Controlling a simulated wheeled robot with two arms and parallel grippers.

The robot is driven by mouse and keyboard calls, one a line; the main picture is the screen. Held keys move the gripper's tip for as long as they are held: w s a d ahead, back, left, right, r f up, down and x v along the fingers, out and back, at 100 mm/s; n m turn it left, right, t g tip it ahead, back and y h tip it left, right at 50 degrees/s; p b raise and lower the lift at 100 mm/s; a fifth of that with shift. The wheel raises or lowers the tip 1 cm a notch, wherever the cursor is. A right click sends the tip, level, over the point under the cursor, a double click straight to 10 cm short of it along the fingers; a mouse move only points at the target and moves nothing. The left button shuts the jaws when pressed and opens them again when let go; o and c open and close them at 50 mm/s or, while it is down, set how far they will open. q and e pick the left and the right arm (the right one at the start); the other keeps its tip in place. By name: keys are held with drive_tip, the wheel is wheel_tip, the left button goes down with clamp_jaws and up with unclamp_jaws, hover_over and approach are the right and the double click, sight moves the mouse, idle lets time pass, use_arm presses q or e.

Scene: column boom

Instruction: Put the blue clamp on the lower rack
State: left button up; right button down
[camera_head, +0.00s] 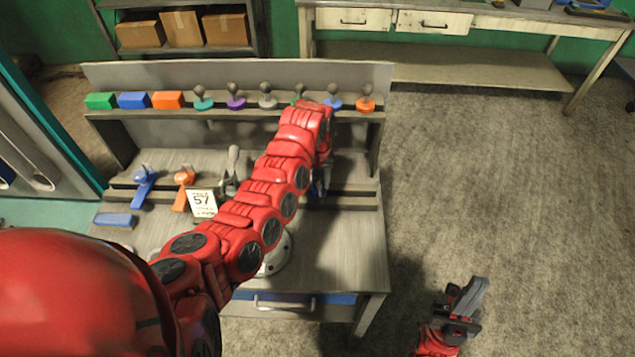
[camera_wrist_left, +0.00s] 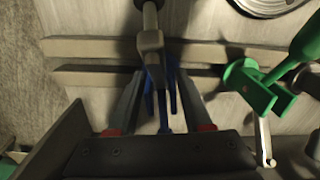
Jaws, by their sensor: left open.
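A blue clamp (camera_head: 145,183) stands at the left end of the lower rack (camera_head: 345,197) in the head view. Another blue piece (camera_head: 319,188) shows on that rack further right, mostly hidden by my left arm. In the left wrist view, a blue forked piece (camera_wrist_left: 174,88) with a grey stem above it lies between the fingers of my left gripper (camera_wrist_left: 160,95). The gripper is open around it; contact is unclear. In the head view the left gripper is largely hidden behind its wrist. My right gripper (camera_head: 466,298) is low at the right, away from the bench; its opening is unclear.
An orange clamp (camera_head: 184,182) and a grey tool (camera_head: 232,168) stand on the lower rack. A green clamp (camera_wrist_left: 258,88) is right of the left gripper. The upper shelf (camera_head: 225,115) holds colored blocks and knobbed stamps. A sign reading 57 (camera_head: 202,204) stands in front.

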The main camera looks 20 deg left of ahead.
use_arm(q)
drive_tip(key=shift+r+p, duration=0.6)
drive_tip(key=shift+r, duration=2.75)
drive_tip(key=o, duration=0.6)
drive_tip(key=shift+c, duration=0.2)
